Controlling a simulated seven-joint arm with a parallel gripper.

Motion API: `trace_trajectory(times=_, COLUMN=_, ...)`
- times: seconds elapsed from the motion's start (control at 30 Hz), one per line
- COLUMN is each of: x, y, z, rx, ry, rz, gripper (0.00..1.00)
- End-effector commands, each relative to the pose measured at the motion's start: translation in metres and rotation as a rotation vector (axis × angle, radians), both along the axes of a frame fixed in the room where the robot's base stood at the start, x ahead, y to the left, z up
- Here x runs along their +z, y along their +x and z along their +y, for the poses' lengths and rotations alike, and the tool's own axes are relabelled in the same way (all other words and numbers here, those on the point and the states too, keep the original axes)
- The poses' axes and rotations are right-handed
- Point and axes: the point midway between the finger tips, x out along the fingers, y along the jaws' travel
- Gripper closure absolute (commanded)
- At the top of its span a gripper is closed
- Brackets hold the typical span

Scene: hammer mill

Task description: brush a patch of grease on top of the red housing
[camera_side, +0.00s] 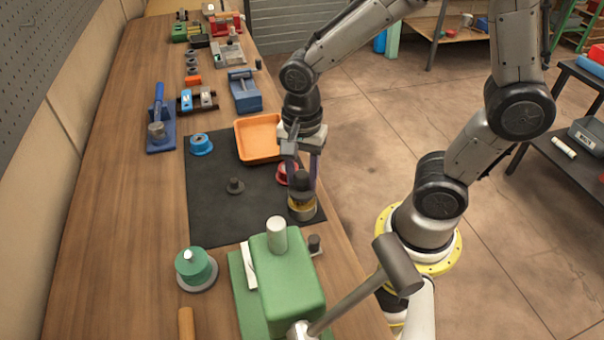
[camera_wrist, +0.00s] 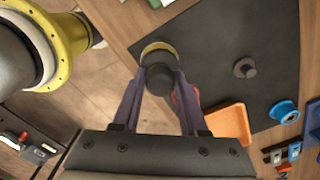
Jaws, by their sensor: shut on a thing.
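My gripper (camera_side: 303,182) is shut on a dark round-topped handle (camera_side: 302,184), perhaps a brush. The handle sits upright over a short grey pot with a yellow band (camera_side: 302,208), near the right edge of the black mat. Whether it touches the pot's inside I cannot tell. In the wrist view my gripper (camera_wrist: 158,84) has its two fingers on either side of the dark handle (camera_wrist: 158,76), with the yellow rim (camera_wrist: 158,47) beyond. The red housing (camera_side: 283,175) is just behind and left of the fingers, partly hidden by them. It also peeks out in the wrist view (camera_wrist: 188,97). No grease shows on it.
The black mat (camera_side: 215,220) also carries a small dark knobbed part (camera_side: 235,186), a blue ring-shaped part (camera_side: 201,144) and an orange tray (camera_side: 242,141). A green machine (camera_side: 287,270) stands close in front, with a green round part (camera_side: 196,267) left of it.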

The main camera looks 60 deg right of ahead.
Motion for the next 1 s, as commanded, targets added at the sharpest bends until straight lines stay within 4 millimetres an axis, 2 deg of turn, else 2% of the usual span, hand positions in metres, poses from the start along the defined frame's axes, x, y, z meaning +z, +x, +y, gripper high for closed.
trace_trajectory(times=0.43, x=-0.001, y=-0.001, z=0.0, rx=0.0, ry=-0.001, rz=0.005, gripper=1.0)
trace_trajectory(times=1.0, x=0.041, y=0.0, z=0.0, rx=0.0, ry=0.0, rz=0.0, gripper=1.0)
